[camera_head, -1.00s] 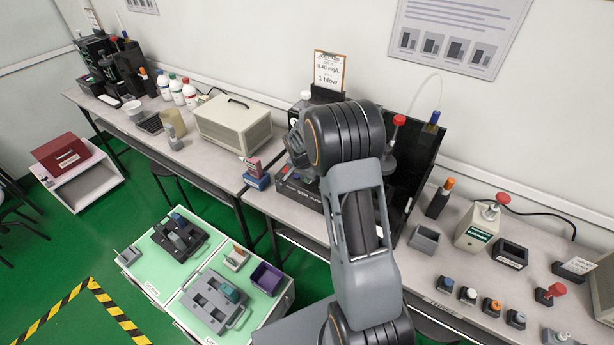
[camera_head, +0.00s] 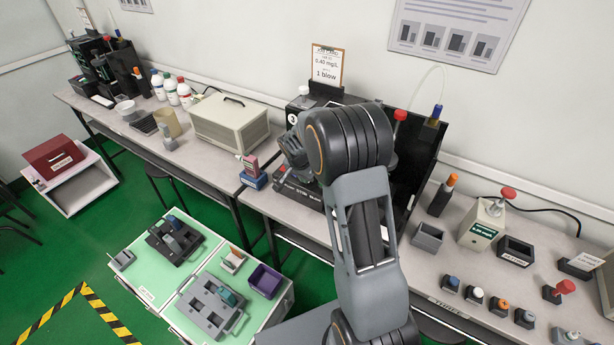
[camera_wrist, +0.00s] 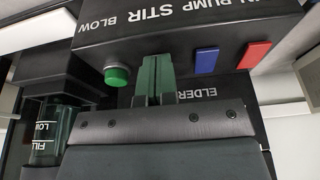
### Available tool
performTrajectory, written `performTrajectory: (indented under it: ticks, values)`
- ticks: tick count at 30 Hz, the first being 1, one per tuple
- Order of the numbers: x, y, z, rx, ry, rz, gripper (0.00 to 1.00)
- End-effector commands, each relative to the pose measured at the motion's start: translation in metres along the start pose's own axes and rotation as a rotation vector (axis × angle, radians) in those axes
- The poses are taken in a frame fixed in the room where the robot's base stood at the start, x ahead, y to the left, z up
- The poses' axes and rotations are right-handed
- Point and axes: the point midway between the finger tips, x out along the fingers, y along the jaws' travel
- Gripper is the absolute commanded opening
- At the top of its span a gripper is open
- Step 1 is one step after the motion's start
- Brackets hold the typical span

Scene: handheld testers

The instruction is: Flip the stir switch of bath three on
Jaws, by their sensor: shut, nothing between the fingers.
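Bath three is the dark unit (camera_head: 298,103) with a round 3 label, behind my arm in the head view. Its black front panel (camera_wrist: 180,30) fills the top of the wrist view, lettered PUMP, STIR and BLOW. My gripper (camera_wrist: 154,70) is shut and empty, its dark green fingers at the panel under the word STIR. The stir switch is hidden behind the fingers; I cannot tell its position or whether they touch it. A round green button (camera_wrist: 117,75) sits left of the fingers, a blue switch (camera_wrist: 206,61) to the right.
A red switch (camera_wrist: 254,55) lies farther right. A clear vessel with a fill line (camera_wrist: 50,130) stands at lower left of the wrist view. In the head view, a beige box (camera_head: 230,122) and a small red-and-blue device (camera_head: 252,172) stand left of the bath.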

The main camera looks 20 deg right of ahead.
Motion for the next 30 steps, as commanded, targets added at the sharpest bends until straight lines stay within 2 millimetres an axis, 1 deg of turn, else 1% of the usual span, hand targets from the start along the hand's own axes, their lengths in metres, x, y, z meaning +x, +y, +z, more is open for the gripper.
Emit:
performTrajectory:
  ticks: [10, 22, 26, 30]
  values:
    - [-0.003, 0.001, -0.014, 0.004, 0.0, 0.001, 0.0]
    - [-0.005, 0.001, -0.016, 0.003, 0.001, 0.0, 0.0]
    - [-0.016, 0.001, -0.019, 0.003, 0.002, -0.001, 0.0]
    - [-0.042, 0.001, -0.025, 0.005, 0.003, -0.002, 0.0]
